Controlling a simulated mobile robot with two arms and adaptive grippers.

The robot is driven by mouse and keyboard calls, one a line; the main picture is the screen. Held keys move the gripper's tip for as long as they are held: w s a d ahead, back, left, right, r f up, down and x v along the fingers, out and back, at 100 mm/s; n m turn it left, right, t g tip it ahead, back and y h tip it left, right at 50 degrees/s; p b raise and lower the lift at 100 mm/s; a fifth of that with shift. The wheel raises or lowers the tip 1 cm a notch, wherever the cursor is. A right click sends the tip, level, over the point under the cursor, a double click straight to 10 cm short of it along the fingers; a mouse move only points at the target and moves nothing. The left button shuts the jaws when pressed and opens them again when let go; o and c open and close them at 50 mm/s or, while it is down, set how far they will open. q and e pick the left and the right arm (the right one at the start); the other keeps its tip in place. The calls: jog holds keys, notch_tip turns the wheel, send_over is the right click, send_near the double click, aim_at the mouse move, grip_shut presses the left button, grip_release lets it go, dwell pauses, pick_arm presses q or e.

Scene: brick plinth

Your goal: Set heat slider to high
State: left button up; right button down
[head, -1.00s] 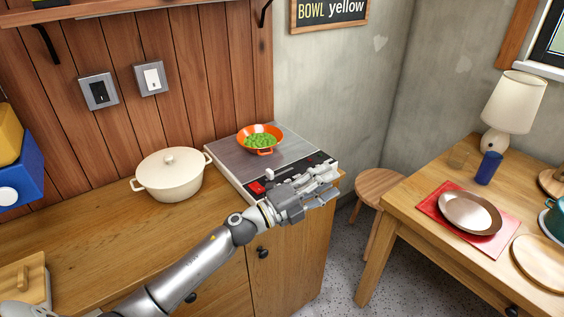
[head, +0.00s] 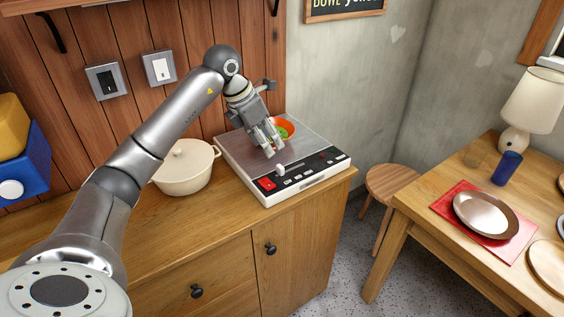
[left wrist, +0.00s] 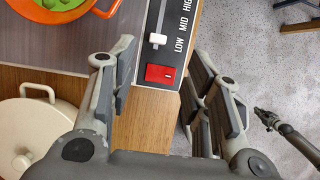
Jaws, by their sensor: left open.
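The heat slider's white knob (head: 280,170) sits on the front control strip of the hotplate (head: 326,163). In the left wrist view the knob (left wrist: 157,40) is level with the LOW mark, beside the red switch (left wrist: 160,73). MID and HIGH are printed farther up the strip. My left gripper (head: 275,151) is open and points down over the hotplate, just behind the knob and apart from it. In the left wrist view its fingers (left wrist: 160,65) stand either side of the red switch, with nothing between them. A small dark arm end (left wrist: 266,117), probably my right gripper, shows at the right there.
An orange pan (head: 286,127) with green food stands on the hotplate, partly hidden by my left gripper. A cream lidded pot (head: 185,172) stands on the counter (head: 218,212) left of the hotplate. A stool (head: 391,180) and a table (head: 418,192) are to the right.

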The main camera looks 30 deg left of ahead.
aim_at(280, 166)
pick_arm(q)
jog(key=b+x, duration=0.6)
jog(key=x, duration=0.4)
jog(key=shift+a+f+b, duration=0.1)
jog(key=shift+f+b, duration=0.25)
grip_shut()
